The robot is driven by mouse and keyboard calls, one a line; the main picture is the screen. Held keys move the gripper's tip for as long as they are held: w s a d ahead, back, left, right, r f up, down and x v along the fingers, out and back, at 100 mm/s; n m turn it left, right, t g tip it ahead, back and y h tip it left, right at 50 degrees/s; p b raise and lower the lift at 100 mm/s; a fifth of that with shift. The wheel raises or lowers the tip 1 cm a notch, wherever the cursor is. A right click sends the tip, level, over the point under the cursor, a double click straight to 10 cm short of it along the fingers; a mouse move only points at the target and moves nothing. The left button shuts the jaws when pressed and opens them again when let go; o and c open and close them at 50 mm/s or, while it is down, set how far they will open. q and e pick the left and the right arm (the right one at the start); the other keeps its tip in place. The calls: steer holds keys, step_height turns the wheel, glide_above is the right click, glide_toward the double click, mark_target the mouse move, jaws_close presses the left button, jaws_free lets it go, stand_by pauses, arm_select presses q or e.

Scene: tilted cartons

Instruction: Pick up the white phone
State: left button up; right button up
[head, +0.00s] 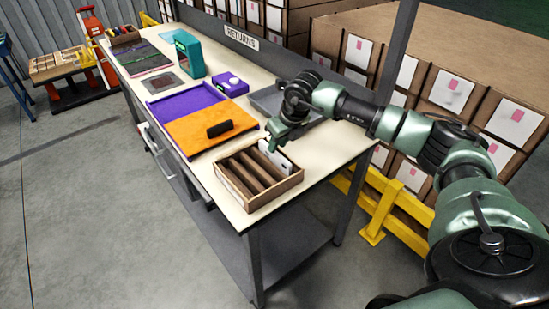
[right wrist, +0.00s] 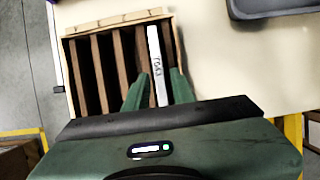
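The white phone (right wrist: 155,60) stands on edge in a slot at the right side of the wooden slotted box (head: 238,201), with dark digits on its edge. In the head view the white phone (head: 276,157) shows as a pale slab at the box's far side. My right gripper (right wrist: 160,80) reaches over the box, one finger on each side of the phone. The fingers look apart, with narrow gaps beside the phone. In the head view my right gripper (head: 276,138) is just above the phone. My left gripper is not in view.
The box stands at the near end of a cream table (head: 222,200). The box's other slots look empty.

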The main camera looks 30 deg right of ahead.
mark_target(275, 160)
steer(key=shift+x, duration=1.65)
steer(key=shift+s+a, duration=0.1)
steer(key=shift+s, duration=0.05)
jaws_close()
